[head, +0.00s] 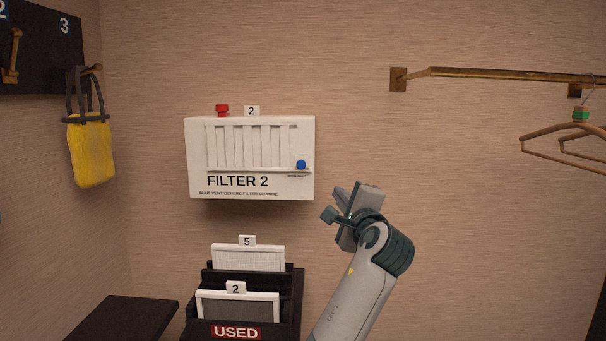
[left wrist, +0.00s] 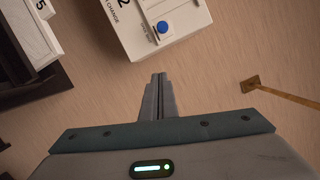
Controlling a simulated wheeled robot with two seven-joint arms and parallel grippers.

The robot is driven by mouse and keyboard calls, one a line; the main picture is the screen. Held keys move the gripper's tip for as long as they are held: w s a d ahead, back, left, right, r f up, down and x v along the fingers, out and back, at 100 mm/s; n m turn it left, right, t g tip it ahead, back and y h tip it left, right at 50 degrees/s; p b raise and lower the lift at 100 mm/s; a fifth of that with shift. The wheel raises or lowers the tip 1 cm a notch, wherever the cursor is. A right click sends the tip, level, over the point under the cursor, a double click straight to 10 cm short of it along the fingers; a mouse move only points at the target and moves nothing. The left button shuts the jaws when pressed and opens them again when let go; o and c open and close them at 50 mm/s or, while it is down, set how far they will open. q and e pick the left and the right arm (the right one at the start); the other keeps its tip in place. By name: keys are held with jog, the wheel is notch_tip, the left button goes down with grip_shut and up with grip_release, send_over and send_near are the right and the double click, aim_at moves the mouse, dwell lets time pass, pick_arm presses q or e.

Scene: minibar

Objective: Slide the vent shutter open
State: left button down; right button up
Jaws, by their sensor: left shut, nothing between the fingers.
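The white vent box marked FILTER 2 (head: 250,190) is mounted on the wall, left of centre in the head view. Its front has several upright slats. A round blue knob (head: 301,165) sits at the right end of the track below the slats. The knob also shows at the top of the left wrist view (left wrist: 162,27). My left gripper (head: 341,196) is to the right of the box and a little lower, apart from it. Its fingers (left wrist: 159,77) are shut with nothing between them, and they point toward the knob. My right gripper is not in view.
A red piece (head: 222,110) sits on the box's top. Below stands a black rack marked USED (head: 237,332) holding framed filters. A brass rail (head: 480,74) with hangers is at upper right. A yellow bag (head: 90,152) hangs at left.

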aim_at(301, 164)
pick_arm(q)
jog(key=shift+s+a+r, duration=0.1)
jog(key=shift+s+r, duration=0.15)
jog(key=shift+r, duration=0.55)
jog(key=shift+w+r, duration=0.1)
jog(key=w+a+r+p, duration=0.1)
jog(key=w+a+p, duration=0.5)
jog(key=w, duration=0.3)
jog(key=shift+w+r+p, duration=0.25)
jog(key=shift+r+p, duration=0.15)
jog(key=shift+p, duration=0.3)
